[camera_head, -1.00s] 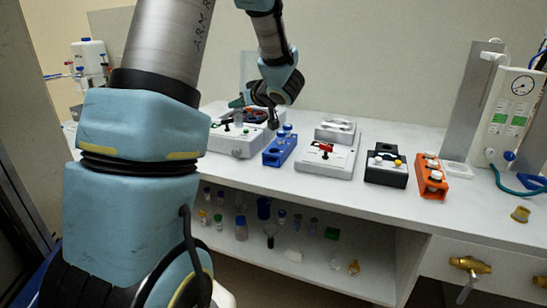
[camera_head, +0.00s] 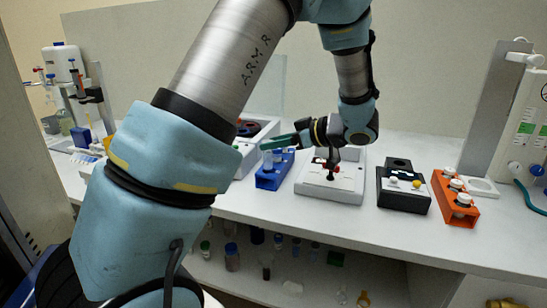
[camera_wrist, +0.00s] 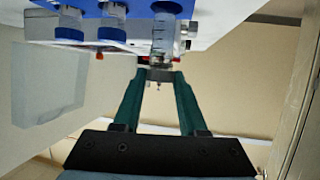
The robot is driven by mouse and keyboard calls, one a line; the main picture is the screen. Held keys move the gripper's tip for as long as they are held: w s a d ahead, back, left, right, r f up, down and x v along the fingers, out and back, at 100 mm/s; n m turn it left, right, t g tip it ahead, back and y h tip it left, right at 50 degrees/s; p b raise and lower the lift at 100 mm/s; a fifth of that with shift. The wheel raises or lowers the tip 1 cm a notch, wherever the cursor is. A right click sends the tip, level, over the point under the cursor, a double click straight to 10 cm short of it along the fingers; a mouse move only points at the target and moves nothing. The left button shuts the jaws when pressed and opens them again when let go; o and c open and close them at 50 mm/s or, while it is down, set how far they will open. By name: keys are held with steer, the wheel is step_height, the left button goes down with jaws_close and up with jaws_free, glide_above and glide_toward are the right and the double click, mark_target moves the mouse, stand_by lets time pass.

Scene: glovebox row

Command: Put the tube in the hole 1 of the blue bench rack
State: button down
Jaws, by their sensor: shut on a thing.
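The blue bench rack (camera_head: 270,181) stands on the bench, left of the white device with the red part. My gripper (camera_head: 272,143) has green fingers and is over the rack's left part. In the wrist view my gripper (camera_wrist: 160,75) is shut on a clear tube (camera_wrist: 163,38) with markings on its wall. The tube reaches from the fingertips toward the blue rack (camera_wrist: 140,9). Two other capped vials (camera_wrist: 112,25) show beside it at the rack. I cannot tell whether the tube's end is inside a hole, nor read the hole numbers.
A white device (camera_head: 328,187) with a red part is right of the rack. Further right are a black block (camera_head: 403,200) and an orange rack (camera_head: 462,212) with white caps. A white machine with round openings (camera_head: 262,132) is behind and left. A shelf below holds several bottles.

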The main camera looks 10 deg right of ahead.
mark_target(272, 156)
steer(key=shift+f, duration=1.95)
steer(key=shift+f, duration=0.1)
steer(key=shift+f, duration=0.15)
steer(key=shift+c, duration=2.3)
jaws_free()
steer(key=shift+s+d+r, duration=0.1)
steer(key=shift+r, duration=0.2)
steer(key=b+v, duration=0.2)
steer(key=v, duration=0.9)
steer(key=shift+s+d+r, duration=0.2)
steer(key=shift+d, duration=0.05)
